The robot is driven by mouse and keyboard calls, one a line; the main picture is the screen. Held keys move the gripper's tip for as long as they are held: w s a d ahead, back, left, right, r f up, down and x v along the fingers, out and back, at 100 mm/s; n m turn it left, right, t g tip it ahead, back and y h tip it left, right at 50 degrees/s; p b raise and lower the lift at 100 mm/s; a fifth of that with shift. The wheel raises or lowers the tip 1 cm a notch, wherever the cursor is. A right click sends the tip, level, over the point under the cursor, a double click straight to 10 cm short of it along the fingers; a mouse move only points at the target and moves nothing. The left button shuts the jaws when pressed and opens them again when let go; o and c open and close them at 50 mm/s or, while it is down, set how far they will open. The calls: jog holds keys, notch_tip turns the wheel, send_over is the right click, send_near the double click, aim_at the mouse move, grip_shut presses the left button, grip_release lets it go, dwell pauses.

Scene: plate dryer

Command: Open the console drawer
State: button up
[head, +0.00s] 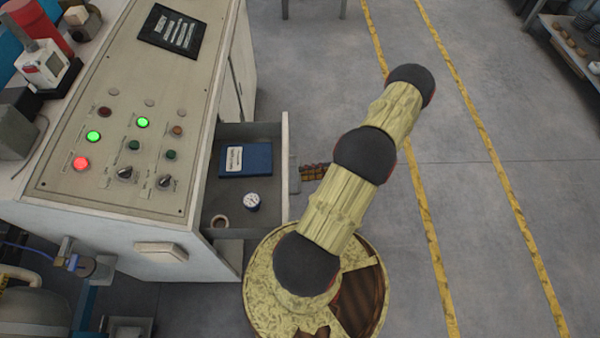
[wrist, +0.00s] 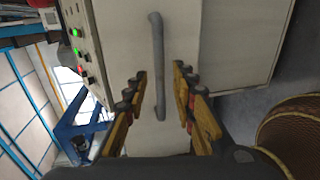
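The console drawer (head: 240,131) stands pulled out from the right side of the console in the head view, its inside showing. A blue book (head: 245,160), a small round tin (head: 252,202) and a tan ring (head: 220,221) lie in it. In the wrist view the drawer's grey bar handle (wrist: 157,50) runs up the pale front. My gripper (wrist: 160,78) is open, with its fingers apart on either side of the handle and a gap on each side. In the head view my gripper (head: 314,171) is beside the drawer front, partly hidden by my arm.
The console (head: 130,75) has a sloped panel with lit green and red buttons and knobs. Open grey floor (head: 480,200) with yellow lines lies to the right. A shelf (head: 570,45) stands at the far right. A blue frame (wrist: 75,130) shows at left in the wrist view.

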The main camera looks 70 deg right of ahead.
jog(key=v, duration=0.8)
jog(key=shift+s+d, duration=0.2)
jog(key=shift+s, duration=0.15)
